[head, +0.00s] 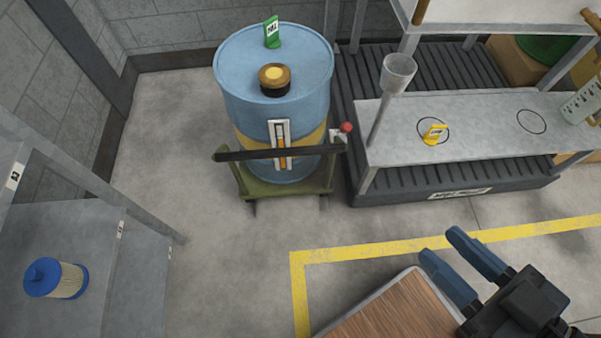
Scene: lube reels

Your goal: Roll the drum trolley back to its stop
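The drum trolley (287,189) is a low green frame with a black push bar (235,155) across its front. It carries a blue drum (240,85) with a yellow band, a brass-coloured cap on top and a green tag. The trolley stands on the concrete floor near the back wall, just left of the grey bench. A red knob (346,127) shows at the trolley's right side, by the bench. I cannot make out a stop. My gripper (447,243) is at the lower right, well apart from the trolley, with its two blue fingers spread and nothing between them.
The bench (385,135) holds a yellow tag and a cup on a post, above a dark ribbed platform (420,198). A wooden-topped surface (385,315) lies below my gripper. A shelf with a blue filter (57,278) stands at left. Floor before the trolley is clear, with yellow lines.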

